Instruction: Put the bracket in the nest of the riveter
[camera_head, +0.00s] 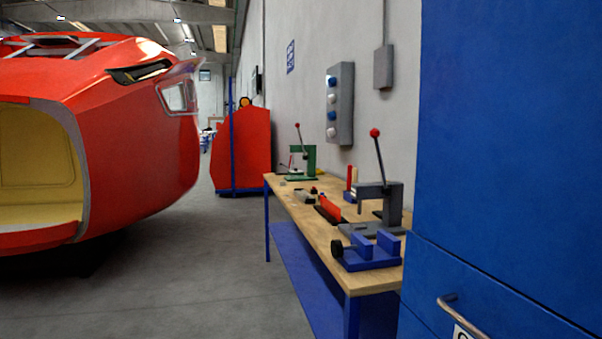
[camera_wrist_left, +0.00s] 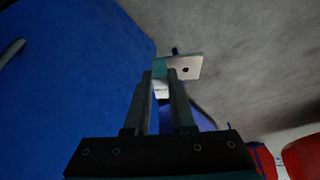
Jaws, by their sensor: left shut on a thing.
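My left gripper (camera_wrist_left: 161,80) is shut on the bracket, a pale metal piece (camera_wrist_left: 189,68) with a dark round hole. The bracket's holed plate sticks out to the right beyond the fingertips, and a bent part shows between the fingers. In the head view neither gripper shows. On the wooden bench there are two lever presses, a grey one (camera_head: 392,205) nearer and a green one (camera_head: 304,162) farther off, each with a red-knobbed lever. I cannot tell which is the riveter, and no nest can be made out. My right gripper is in neither view.
The bench (camera_head: 283,194) stands along the right wall, with a blue vise (camera_head: 368,254) at its near end. A tall blue cabinet (camera_head: 510,150) blocks the right side. A red train nosecone (camera_head: 140,130) stands at left. The floor (camera_head: 190,275) between is clear.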

